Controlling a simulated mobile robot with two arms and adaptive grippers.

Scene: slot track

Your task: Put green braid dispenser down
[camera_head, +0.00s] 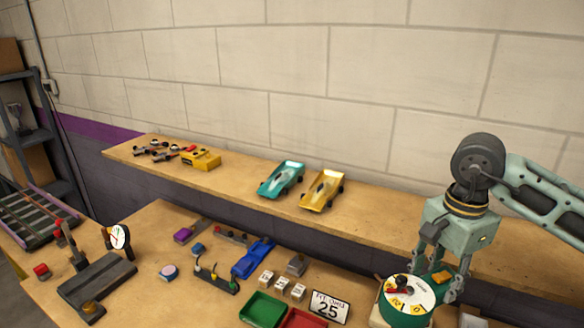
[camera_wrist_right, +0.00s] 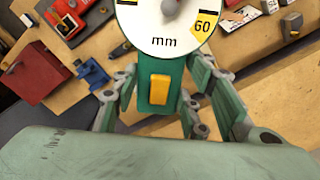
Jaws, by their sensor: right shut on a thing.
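The green braid dispenser (camera_head: 404,308) is a round green body with a white dial face, red and black parts on top and yellow marks. It is at the lower right of the head view, low at the workbench. My right gripper (camera_head: 430,278) is shut on it from above and right. In the right wrist view the dispenser (camera_wrist_right: 158,88) shows its dial with "mm" and "60" and a yellow button, between the fingers. Whether its underside touches the surface is hidden. My left gripper is not in view.
A "25" sign (camera_head: 328,307), green tray (camera_head: 263,309) and red tray (camera_head: 304,319) lie left of the dispenser. A blue car (camera_head: 253,257) sits farther left. The raised shelf behind holds a teal car (camera_head: 281,179) and a gold car (camera_head: 323,190); its right part looks clear.

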